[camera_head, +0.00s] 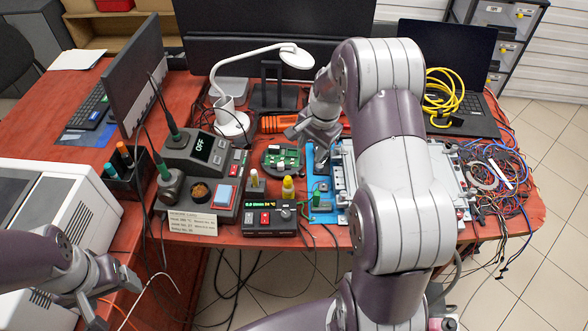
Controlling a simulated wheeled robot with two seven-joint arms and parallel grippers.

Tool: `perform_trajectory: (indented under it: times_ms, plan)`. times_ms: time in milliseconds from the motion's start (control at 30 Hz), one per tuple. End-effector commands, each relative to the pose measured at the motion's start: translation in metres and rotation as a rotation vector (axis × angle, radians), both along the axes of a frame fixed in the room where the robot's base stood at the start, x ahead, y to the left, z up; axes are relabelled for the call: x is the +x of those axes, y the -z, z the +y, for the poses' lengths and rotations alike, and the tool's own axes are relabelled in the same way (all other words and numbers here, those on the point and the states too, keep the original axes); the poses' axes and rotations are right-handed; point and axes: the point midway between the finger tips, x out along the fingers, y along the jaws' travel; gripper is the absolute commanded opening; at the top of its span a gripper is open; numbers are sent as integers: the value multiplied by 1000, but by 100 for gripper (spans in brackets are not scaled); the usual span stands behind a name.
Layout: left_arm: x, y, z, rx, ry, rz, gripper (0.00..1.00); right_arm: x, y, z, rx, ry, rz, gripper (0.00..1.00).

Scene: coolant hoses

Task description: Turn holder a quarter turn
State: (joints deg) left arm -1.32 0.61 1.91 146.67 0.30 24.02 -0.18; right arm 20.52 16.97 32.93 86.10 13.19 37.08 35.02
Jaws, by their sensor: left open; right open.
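A round dark holder (269,168) stands on the red table near the middle, with a green circuit board (285,157) on it. My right arm reaches over from the right, and its gripper (308,143) is open just above and to the right of the holder. I cannot tell whether its fingers touch the holder or the board. My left gripper (112,301) is open and empty at the lower left, in front of the table and far from the holder.
A soldering station (190,152), small bottles and a display box (270,219) stand left and in front of the holder. A white lamp (232,123) is behind. A blue mat (321,180) and metal frame, partly hidden by my arm, lie right. Tangled cables (495,185) cover the right edge.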

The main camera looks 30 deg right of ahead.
Motion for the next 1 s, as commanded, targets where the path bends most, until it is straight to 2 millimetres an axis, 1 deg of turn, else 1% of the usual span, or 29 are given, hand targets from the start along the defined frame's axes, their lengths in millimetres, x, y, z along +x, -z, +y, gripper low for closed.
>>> perform_trajectory:
  times_ms: [167,200,300,400,500,633,867,900,967,1000]
  plan:
    - [0,0,0,0,0,0,80,6,37,4,0,-1,3,47]
    - [0,0,0,0,0,0,80,7,48,5,0,-2,4,47]
    - [0,0,0,0,0,0,80,12,73,7,-1,-3,3,47]
    - [0,1,0,0,0,0,80,17,94,8,-2,-4,0,47]
    - [0,1,0,0,0,0,80,19,108,9,-2,-5,-1,47]
    - [0,1,0,0,0,0,80,21,117,10,-4,-4,-2,47]
    - [0,1,0,0,0,0,80,22,118,10,-3,-5,-3,47]
    - [0,1,0,0,0,0,80,22,118,10,-3,-5,-3,40]
    - [0,1,0,0,0,0,80,22,118,10,-3,-5,-3,21]
    - [0,1,0,0,0,0,80,22,118,10,-3,-5,-3,8]
